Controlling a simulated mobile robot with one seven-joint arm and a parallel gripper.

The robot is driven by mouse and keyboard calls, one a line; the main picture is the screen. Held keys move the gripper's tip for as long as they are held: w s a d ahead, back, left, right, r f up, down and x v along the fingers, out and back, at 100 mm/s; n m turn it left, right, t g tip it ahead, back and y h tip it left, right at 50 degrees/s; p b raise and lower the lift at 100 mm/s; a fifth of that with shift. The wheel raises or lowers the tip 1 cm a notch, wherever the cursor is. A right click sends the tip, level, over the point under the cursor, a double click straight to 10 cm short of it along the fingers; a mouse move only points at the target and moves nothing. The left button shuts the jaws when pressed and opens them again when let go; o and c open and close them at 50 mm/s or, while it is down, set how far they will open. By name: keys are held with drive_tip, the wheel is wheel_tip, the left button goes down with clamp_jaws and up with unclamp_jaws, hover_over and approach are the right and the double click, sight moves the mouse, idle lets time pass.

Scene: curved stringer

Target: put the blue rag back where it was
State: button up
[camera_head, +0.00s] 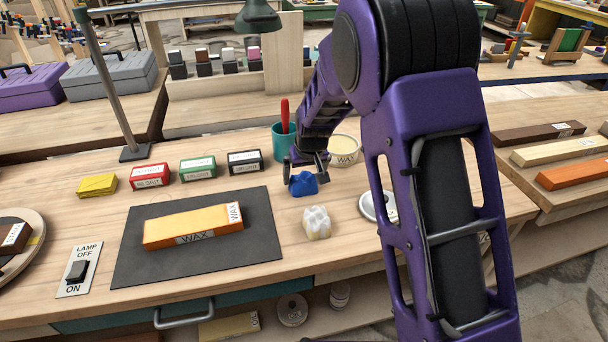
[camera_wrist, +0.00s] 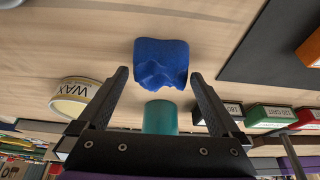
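The blue rag (camera_head: 303,184) is a crumpled lump on the wooden workbench (camera_head: 190,292), right of the dark mat. My gripper (camera_head: 307,168) is just above and beside it, and part of the rag is hidden behind the fingers. In the wrist view the blue rag (camera_wrist: 161,62) lies between and just beyond the fingertips (camera_wrist: 159,76). The fingers stand apart, with a narrow gap on each side of the rag. My gripper is open and holds nothing. I cannot tell the exact height of the fingertips over the bench.
A white crumpled rag (camera_head: 317,222) lies in front of the blue one. A teal cup (camera_head: 282,152) with a red handle and a wax tin (camera_head: 344,150) stand close behind. A wax-labelled block (camera_head: 190,226) rests on the dark mat (camera_head: 140,275). Grit boxes (camera_head: 198,168) stand behind it.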

drive_tip(key=shift+r, duration=0.1)
drive_tip(key=shift+r, duration=0.25)
drive_tip(key=p+v, duration=0.2)
drive_tip(key=v, duration=0.9)
drive_tip(key=shift+r, duration=0.3)
drive_tip(key=shift+s, duration=0.15)
